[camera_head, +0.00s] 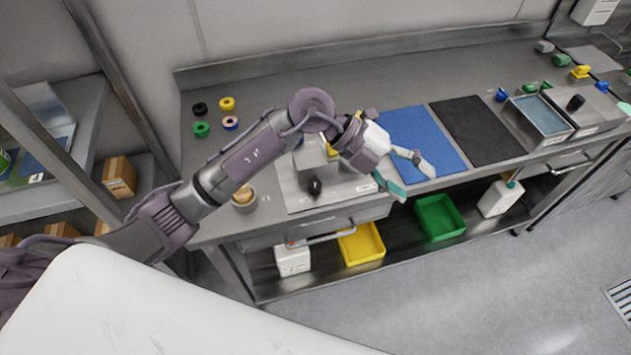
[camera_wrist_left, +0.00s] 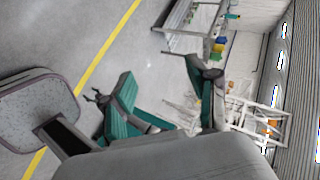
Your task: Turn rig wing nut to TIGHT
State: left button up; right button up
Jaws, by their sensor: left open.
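A steel rig plate (camera_head: 300,200) lies on the bench with a grey block (camera_head: 312,160) and a black knob (camera_head: 315,187) on it. I cannot make out a wing nut or its TIGHT mark; my left arm and wrist cover part of the rig. My left gripper (camera_head: 413,181) is open and empty, to the right of the rig, above the bench's front edge near the blue mat. Its spread teal-padded fingers (camera_wrist_left: 165,100) also show in the left wrist view, with floor behind them. My right gripper is not in view.
A blue mat (camera_head: 427,148) and a black mat (camera_head: 480,130) lie flat and clear on the bench. Several coloured rings lie at the back left, including a green one (camera_head: 201,129). Yellow (camera_head: 362,243) and green (camera_head: 440,217) bins stand on the lower shelf. A grey tray (camera_head: 541,116) stands right.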

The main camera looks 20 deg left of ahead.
pick_arm(q)
jog(key=w+a+f+n+y, duration=0.1)
jog(key=w+a+f+y, duration=0.3)
jog(key=a+y, duration=0.45)
jog(key=n+y, duration=0.3)
jog(key=y, duration=0.1)
send_over(315, 185)
jog(key=shift+m+h, duration=0.25)
jog(key=shift+m, duration=0.05)
notch_tip(315, 185, down, 13)
jog(key=p, duration=0.2)
jog(key=shift+p, duration=0.3)
jog(key=shift+c, duration=0.2)
grip_shut()
